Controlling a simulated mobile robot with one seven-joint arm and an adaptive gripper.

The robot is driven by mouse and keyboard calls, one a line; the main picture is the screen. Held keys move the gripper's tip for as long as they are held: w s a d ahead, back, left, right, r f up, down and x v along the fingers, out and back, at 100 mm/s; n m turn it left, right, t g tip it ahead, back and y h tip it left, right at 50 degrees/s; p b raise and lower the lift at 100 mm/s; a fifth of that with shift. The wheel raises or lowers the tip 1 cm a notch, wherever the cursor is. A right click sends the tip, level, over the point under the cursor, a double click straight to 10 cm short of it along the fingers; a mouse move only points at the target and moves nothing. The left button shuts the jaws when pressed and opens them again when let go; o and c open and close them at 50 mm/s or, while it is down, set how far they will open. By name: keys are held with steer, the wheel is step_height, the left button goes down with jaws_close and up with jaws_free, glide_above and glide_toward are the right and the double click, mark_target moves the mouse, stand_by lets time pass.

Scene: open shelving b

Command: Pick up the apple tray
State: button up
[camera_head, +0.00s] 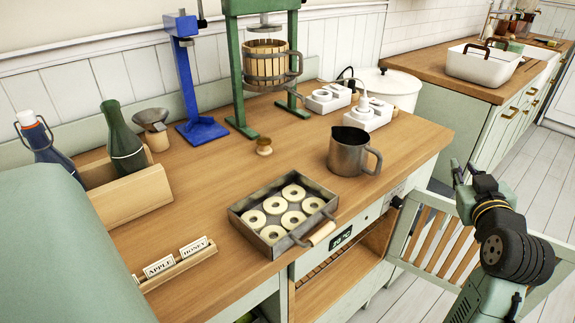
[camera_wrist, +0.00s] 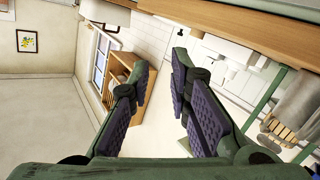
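The apple tray (camera_head: 284,213) is a grey metal tray with several pale apple rings in it. It sits on the wooden counter near its front edge in the head view, with a light wooden handle (camera_head: 322,233) at its front right side. My gripper (camera_head: 467,172) is to the right of the tray, beyond the counter's front edge and apart from it. In the wrist view my gripper (camera_wrist: 160,88) has its two fingers spread with nothing between them. The tray cannot be made out in the wrist view.
A metal jug (camera_head: 347,152) stands behind and right of the tray. A small wooden knob-like object (camera_head: 264,147) lies behind it. Label cards on a wooden holder (camera_head: 178,267) are at the front left. Counter around the tray is mostly clear.

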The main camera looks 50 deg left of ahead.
steer(key=s+a+r+n+g+y, duration=0.2)
steer(key=s+a+n+g+y, duration=0.25)
steer(key=n, duration=0.35)
steer(key=n+g+h, duration=0.3)
steer(key=n+g, duration=1.2)
steer(key=n, duration=0.5)
glide_toward(327, 233)
steer(key=p+x, duration=0.3)
steer(key=x, duration=0.5)
steer(key=shift+s+a, duration=0.2)
steer(key=shift+s+a+f, duration=0.1)
steer(key=shift+a+f, duration=0.25)
steer(key=shift+a, duration=0.05)
steer(key=shift+c, duration=0.5)
jaws_close()
